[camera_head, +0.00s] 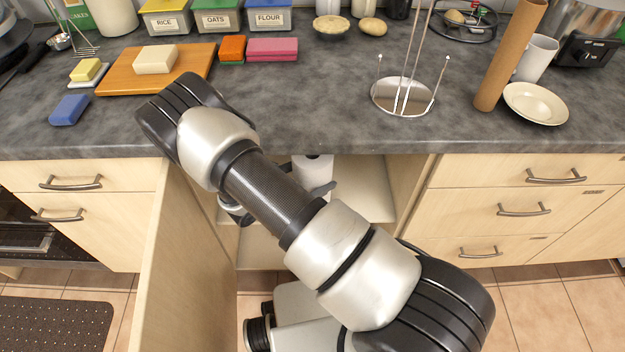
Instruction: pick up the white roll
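The white roll (312,172) stands upright inside the open cabinet below the counter, partly hidden by my arm. My arm reaches down across the front of the cabinet. A dark part of my gripper (322,189) shows at the roll's lower right, close to or touching it. The rest of the gripper is hidden behind my arm, so I cannot tell whether it is open or shut on the roll.
The open cabinet door (190,262) stands left of my arm. A drawer unit (525,208) borders the opening on the right. On the counter (330,120) are a metal holder (402,97), a leaning cardboard tube (510,55), a plate (535,103) and a cutting board (188,80).

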